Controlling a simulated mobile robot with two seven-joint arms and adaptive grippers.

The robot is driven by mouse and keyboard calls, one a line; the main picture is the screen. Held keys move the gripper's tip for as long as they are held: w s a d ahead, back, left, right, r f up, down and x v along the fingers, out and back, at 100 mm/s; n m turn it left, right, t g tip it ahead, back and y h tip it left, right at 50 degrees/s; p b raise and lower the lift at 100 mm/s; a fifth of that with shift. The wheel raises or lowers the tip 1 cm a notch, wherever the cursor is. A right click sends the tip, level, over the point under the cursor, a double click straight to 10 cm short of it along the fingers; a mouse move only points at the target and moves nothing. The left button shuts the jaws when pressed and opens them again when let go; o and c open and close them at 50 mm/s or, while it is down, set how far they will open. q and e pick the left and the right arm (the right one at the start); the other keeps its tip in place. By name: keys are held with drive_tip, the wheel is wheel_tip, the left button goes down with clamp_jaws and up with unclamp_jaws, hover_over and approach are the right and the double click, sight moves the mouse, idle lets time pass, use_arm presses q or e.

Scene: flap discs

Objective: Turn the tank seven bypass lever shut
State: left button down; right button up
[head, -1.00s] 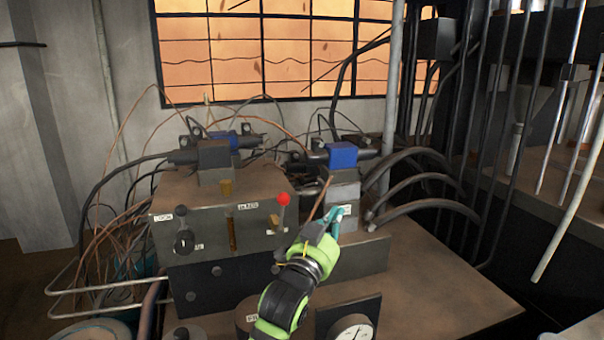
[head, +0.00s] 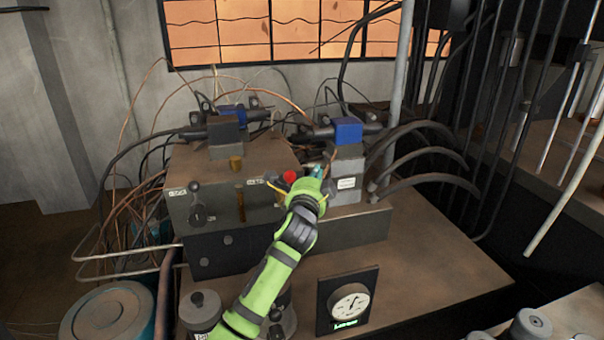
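A lever with a red knob (head: 289,176) stands at the right end of a brown metal valve box (head: 215,195). A second lever with a black knob (head: 196,205) is on the box's left front. The labels are too small to read, so I cannot tell which lever is tank seven's. My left gripper (head: 312,174) is right beside the red knob, on its right. The gripper and wrist hide most of that lever's shaft. I cannot tell whether the fingers touch it or how far they are open. My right gripper is out of view.
A grey block with a blue-topped valve (head: 347,130) stands close to the right of my gripper. A round gauge (head: 350,303) stands at the front. The brown bench top (head: 440,250) is clear at right.

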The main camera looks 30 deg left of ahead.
use_arm(q)
drive_tip(key=s+a+p, duration=0.2)
drive_tip(key=shift+s+a, duration=0.15)
drive_tip(key=shift+s, duration=0.25)
drive_tip(key=shift+w+f, duration=0.1)
drive_tip(key=shift+s+a+r+n+t+y+b, duration=0.3)
drive_tip(key=shift+s+a+n+y+b, duration=0.15)
drive_tip(key=shift+s+n+b, duration=0.35)
drive_tip(key=shift+w, duration=0.15)
